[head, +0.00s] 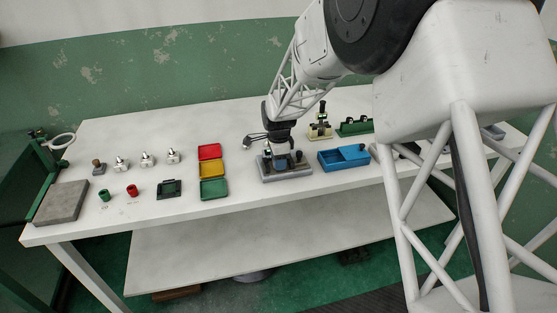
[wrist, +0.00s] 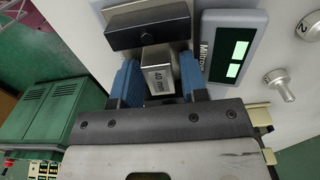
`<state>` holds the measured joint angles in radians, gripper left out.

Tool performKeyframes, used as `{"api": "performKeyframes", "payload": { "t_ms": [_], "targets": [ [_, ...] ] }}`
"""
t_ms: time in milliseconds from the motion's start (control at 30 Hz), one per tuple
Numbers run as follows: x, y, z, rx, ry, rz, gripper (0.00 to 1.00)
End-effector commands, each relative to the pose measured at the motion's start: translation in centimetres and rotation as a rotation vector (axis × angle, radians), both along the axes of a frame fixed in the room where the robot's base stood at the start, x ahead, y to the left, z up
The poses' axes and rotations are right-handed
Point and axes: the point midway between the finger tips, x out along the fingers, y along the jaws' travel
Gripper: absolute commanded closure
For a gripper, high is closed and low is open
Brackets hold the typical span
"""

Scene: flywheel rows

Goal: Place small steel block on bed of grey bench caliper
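The small steel block (wrist: 158,82), marked "40 mm", sits between the two blue fingers of my gripper (wrist: 159,75) in the wrist view. The fingers press against both its sides, so my gripper is shut on it. The grey bench caliper (head: 287,174) stands on the table in the head view, and my gripper (head: 277,147) is low over it. In the wrist view a dark jaw (wrist: 148,32) lies just beyond the block, with a display unit (wrist: 231,55) to its right. I cannot tell whether the block touches the bed.
A blue tray (head: 329,161) is close on the caliper's right. Red, yellow and green trays (head: 211,169) are on its left. A dark green device (head: 169,188), a grey slab (head: 62,203) and knobbed steel pieces (head: 146,159) lie farther left. A stand (head: 320,130) is behind right. Front table strip is clear.

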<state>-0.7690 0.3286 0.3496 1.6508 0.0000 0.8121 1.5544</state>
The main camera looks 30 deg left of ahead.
Motion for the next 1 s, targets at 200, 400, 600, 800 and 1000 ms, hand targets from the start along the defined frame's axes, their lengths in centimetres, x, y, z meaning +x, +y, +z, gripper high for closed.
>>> {"api": "performKeyframes", "payload": {
  "t_ms": [200, 400, 600, 800, 1000],
  "targets": [
    [0.0, 0.0, 0.0, 0.0, 0.0, 0.0, 0.49],
    [0.0, 0.0, 0.1, 0.0, 0.0, 0.0, 0.49],
    [0.0, 0.0, 1.2, 0.0, 0.0, 0.0, 0.49],
    [0.0, 0.0, 3.6, 0.001, -0.001, 0.0, 0.49],
    [0.0, 0.0, 6.8, 0.001, -0.001, 0.0, 0.49]
  ]
}}
